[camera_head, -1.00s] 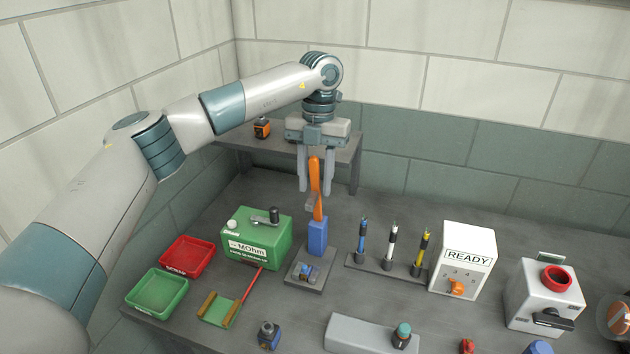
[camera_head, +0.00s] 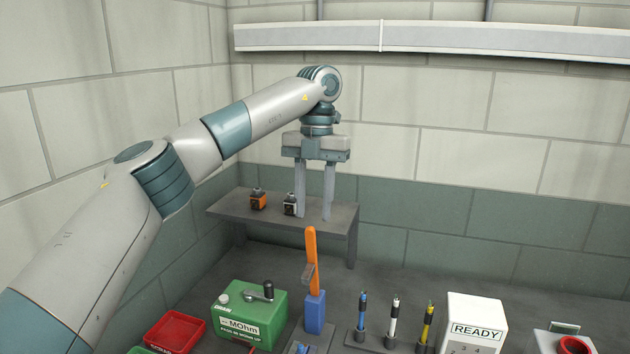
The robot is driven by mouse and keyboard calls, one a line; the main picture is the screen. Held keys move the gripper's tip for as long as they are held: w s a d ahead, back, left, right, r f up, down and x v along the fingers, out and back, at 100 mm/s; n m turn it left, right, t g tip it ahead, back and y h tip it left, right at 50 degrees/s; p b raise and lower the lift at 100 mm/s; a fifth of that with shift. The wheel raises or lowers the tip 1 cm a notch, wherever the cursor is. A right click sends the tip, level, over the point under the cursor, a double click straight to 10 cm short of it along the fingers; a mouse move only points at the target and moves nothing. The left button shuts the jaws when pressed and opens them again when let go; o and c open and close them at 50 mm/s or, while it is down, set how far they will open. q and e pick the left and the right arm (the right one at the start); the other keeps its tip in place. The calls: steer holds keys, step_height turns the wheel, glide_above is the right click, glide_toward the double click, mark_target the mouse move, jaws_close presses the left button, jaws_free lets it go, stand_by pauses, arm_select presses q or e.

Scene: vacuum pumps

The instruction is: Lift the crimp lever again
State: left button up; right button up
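The crimp lever (camera_head: 311,249) is a long orange handle standing nearly upright above the blue crimp tool body (camera_head: 315,313). A small grey piece shows beside its lower part. My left gripper (camera_head: 313,217) hangs pointing down just above the lever's top in the picture. Its two fingers are apart with nothing between them, and the lever's top shows a little below the fingertips. The foot of the crimp tool is cut off by the lower edge. My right gripper is not in view.
A green MOhm meter (camera_head: 249,315) with a crank stands left of the crimp tool, beside a red tray (camera_head: 176,332). Several pens or cables stand in a rack to the right, then a white READY box (camera_head: 473,322). A low grey shelf (camera_head: 340,222) behind carries two small devices.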

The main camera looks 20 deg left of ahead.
arm_select(q)
step_height(320, 180, up, 6)
steer(key=shift+w+r, duration=0.2)
steer(key=shift+w, duration=0.25)
